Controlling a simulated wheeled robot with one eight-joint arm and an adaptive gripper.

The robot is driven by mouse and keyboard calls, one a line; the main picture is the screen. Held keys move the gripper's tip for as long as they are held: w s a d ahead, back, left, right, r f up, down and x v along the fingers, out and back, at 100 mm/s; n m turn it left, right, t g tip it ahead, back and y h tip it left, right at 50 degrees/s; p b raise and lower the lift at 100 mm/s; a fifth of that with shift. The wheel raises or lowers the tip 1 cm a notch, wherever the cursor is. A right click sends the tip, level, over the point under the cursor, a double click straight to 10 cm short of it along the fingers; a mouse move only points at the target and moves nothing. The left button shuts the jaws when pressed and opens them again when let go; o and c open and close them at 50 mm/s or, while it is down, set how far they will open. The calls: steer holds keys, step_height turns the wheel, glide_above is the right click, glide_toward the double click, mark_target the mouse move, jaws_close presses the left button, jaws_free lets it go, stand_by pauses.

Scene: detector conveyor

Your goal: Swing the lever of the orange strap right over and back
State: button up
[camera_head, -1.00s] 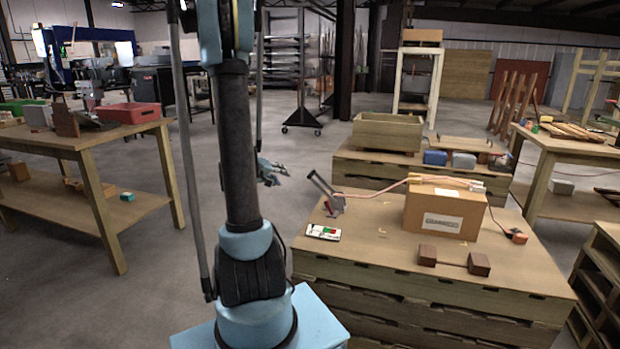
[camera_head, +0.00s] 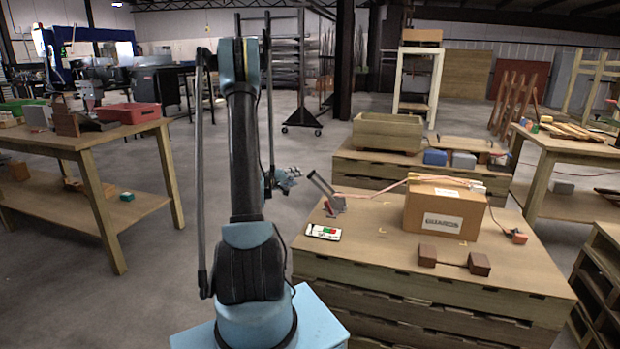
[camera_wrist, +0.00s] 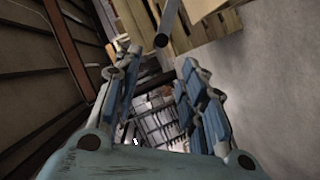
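A grey lever (camera_head: 323,187) stands tilted up to the left from a red-and-grey ratchet (camera_head: 335,205) on the pallet's left side. The orange strap (camera_head: 376,191) runs from the ratchet to the top of a cardboard box (camera_head: 420,208); an orange piece (camera_head: 518,238) lies to the right of the box. My gripper (camera_head: 287,179) is just left of the lever, apart from it in the picture. In the wrist view my gripper (camera_wrist: 158,58) has its fingers spread with nothing held. A dark round-ended bar (camera_wrist: 168,22) shows beyond the fingertips; I cannot tell whether it is the lever.
The box stands on a stacked pallet (camera_head: 390,262). A white card (camera_head: 323,232) and two joined brown blocks (camera_head: 454,260) lie on it. Behind stand a wooden crate (camera_head: 387,131) and a blue item (camera_head: 435,157).

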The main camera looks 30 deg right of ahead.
mark_target(311, 174)
steer(key=x, duration=1.3)
steer(key=shift+w+d, duration=0.1)
steer(key=shift+d, duration=0.3)
steer(key=shift+c, duration=0.3)
steer(key=shift+a, duration=0.1)
jaws_close()
